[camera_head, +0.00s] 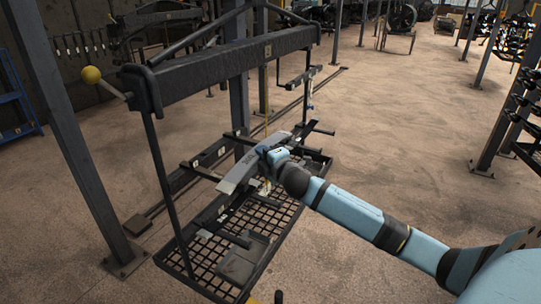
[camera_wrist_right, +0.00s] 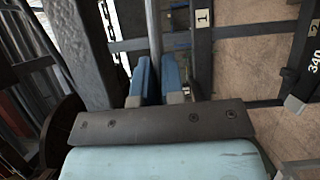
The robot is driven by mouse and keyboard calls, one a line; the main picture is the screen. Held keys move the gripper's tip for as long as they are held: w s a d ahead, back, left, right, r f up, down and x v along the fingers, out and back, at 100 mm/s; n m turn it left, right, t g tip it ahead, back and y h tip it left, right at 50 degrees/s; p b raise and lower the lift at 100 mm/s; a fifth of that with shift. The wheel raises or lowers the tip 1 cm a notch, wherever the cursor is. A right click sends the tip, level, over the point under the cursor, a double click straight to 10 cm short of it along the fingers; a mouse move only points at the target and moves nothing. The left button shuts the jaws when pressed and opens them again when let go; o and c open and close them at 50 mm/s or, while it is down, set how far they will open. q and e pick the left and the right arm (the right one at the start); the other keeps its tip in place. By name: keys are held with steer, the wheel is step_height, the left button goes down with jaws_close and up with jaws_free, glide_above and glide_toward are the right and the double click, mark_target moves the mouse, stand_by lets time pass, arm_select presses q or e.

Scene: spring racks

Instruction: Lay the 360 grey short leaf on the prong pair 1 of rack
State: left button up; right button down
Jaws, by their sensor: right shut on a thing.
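The grey short leaf (camera_head: 239,178) is a slightly bowed light grey bar with a dark marking too small to read. My right gripper (camera_head: 272,155) is shut on it, and the leaf lies slantwise over the rack (camera_head: 207,172). In the right wrist view the blue fingers (camera_wrist_right: 157,78) close on the thin edge of the leaf (camera_wrist_right: 153,35). A tag reading 1 (camera_wrist_right: 203,18) is on a dark bar just right of the fingers. I cannot tell whether the leaf touches the prongs. My left gripper is not in view.
A leaf marked 340 (camera_wrist_right: 310,75) shows beside a tag reading 2. A mesh tray (camera_head: 205,250) is below the rack. A heavy dark beam (camera_head: 235,62) with a yellow-knobbed lever (camera_head: 91,75) hangs above. Posts stand at left (camera_head: 75,140) and right.

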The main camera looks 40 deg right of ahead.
steer(key=shift+w+a+r, duration=0.1)
steer(key=shift+w+a, duration=0.2)
steer(key=shift+w, duration=0.45)
steer(key=shift+f+b, duration=0.6)
steer(key=shift+f, duration=0.3)
steer(key=shift+s+f+b, duration=0.1)
steer(key=shift+f+b, duration=0.2)
steer(key=shift+f, duration=0.15)
steer(key=c, duration=1.1)
jaws_free()
steer(key=shift+c, duration=0.2)
steer(key=s+a+b, duration=0.1)
steer(key=s+b, duration=0.2)
steer(key=s, duration=1.1)
